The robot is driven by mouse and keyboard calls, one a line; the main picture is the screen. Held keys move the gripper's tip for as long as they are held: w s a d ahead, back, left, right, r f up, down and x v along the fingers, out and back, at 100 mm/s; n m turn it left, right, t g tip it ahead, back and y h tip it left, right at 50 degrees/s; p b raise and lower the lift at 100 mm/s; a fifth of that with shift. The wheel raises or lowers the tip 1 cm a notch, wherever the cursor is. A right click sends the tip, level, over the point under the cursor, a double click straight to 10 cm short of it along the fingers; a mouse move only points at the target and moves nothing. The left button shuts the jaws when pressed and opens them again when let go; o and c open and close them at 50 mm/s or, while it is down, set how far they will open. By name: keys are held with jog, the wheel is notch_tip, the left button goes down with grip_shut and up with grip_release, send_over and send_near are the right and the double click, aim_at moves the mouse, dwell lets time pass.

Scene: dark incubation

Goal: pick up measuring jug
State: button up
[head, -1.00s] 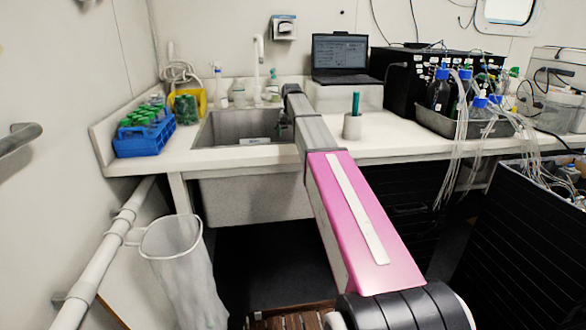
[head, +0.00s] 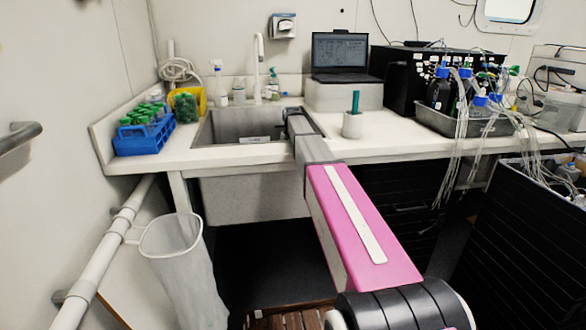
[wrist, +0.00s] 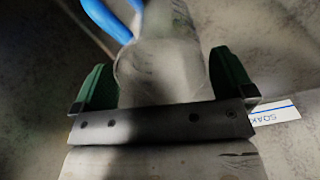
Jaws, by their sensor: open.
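A clear, greyish measuring jug (wrist: 158,72) with a blue part (wrist: 108,20), likely its handle, shows at the top middle of the wrist view. My gripper (wrist: 162,62) is open, with one green finger on each side of the jug's body. I cannot tell whether either finger touches it. In the head view my arm reaches over the sink (head: 222,124) and its end points down into it. The fingers and the jug are hidden there behind the arm and the sink's front edge.
A white label reading "SOAK" (wrist: 274,114) lies right of the fingers. A blue rack with green-capped tubes (head: 143,138) stands left of the sink. A grey holder (head: 352,125) and a laptop (head: 340,55) stand to the right. Bottles line the back.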

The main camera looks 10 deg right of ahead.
jog(key=c, duration=0.9)
jog(key=shift+o, duration=0.2)
jog(key=shift+r, duration=0.1)
